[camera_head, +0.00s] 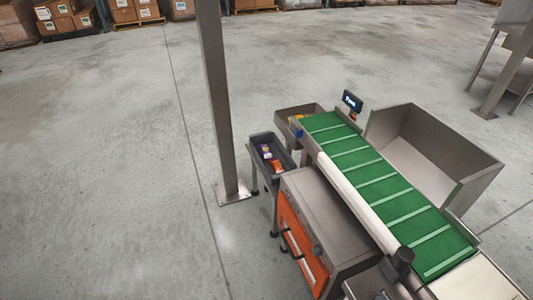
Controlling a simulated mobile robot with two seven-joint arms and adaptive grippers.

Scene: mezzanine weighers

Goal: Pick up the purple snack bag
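A dark grey tray (288,161) on a small stand holds a few small packets. One packet (265,149) near its far end looks purple and pale, and may be the purple snack bag; it is too small to be sure. An orange-red packet (277,165) lies nearer in the same tray. Neither of my grippers is in view.
A green cleated conveyor (372,178) stands right of the tray, with a metal bin (432,140) beyond it. An orange-fronted cabinet (303,243) and a steel post (217,100) stand close to the tray. Open floor (100,160) lies to the left.

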